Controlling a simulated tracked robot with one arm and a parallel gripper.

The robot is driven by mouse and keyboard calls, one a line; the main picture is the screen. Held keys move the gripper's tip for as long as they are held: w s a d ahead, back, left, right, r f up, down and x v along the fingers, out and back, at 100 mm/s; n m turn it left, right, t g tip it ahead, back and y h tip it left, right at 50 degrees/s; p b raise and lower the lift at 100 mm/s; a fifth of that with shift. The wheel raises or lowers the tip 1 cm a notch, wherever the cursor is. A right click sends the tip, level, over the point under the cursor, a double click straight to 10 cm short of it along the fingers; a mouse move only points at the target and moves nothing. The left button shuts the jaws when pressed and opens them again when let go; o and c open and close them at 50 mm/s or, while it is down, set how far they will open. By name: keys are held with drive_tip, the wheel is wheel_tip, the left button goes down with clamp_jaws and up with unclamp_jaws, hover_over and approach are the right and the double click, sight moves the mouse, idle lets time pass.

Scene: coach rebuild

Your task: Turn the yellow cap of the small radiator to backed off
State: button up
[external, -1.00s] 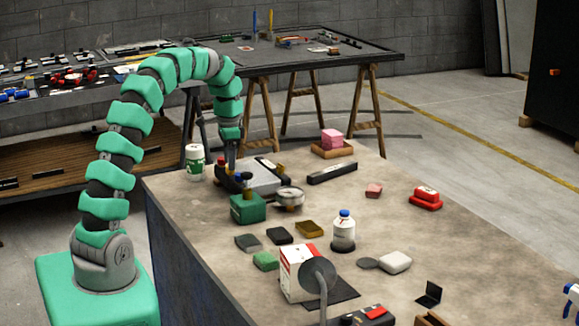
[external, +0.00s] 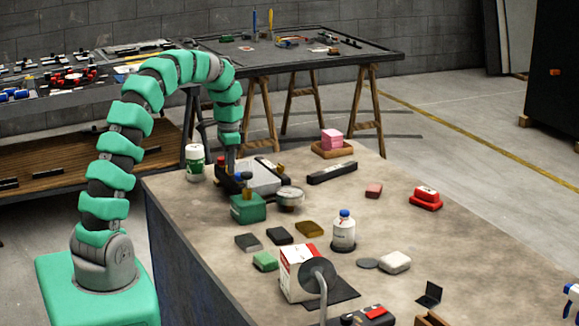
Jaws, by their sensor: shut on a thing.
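The small radiator (external: 265,178) is a low grey block with dark ends at the far left of the bench. A red cap (external: 222,161) shows at its left end, beside my gripper. My gripper (external: 231,172) points straight down onto the radiator's left end and is shut on the yellow cap, which the jaws mostly hide. The cap's exact angle cannot be read at this size.
A green box (external: 248,208) with a brass-coloured fitting and a round gauge (external: 290,196) stand close in front of the radiator. A black bar (external: 331,173) lies to the right.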

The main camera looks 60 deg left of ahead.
drive_tip(key=n, duration=1.4)
drive_tip(key=shift+d, duration=0.1)
drive_tip(key=n, duration=0.4)
drive_tip(key=shift+w+n, duration=0.15)
drive_tip(key=shift+n, duration=2.15)
drive_tip(key=shift+r, duration=0.1)
drive_tip(key=o, duration=1)
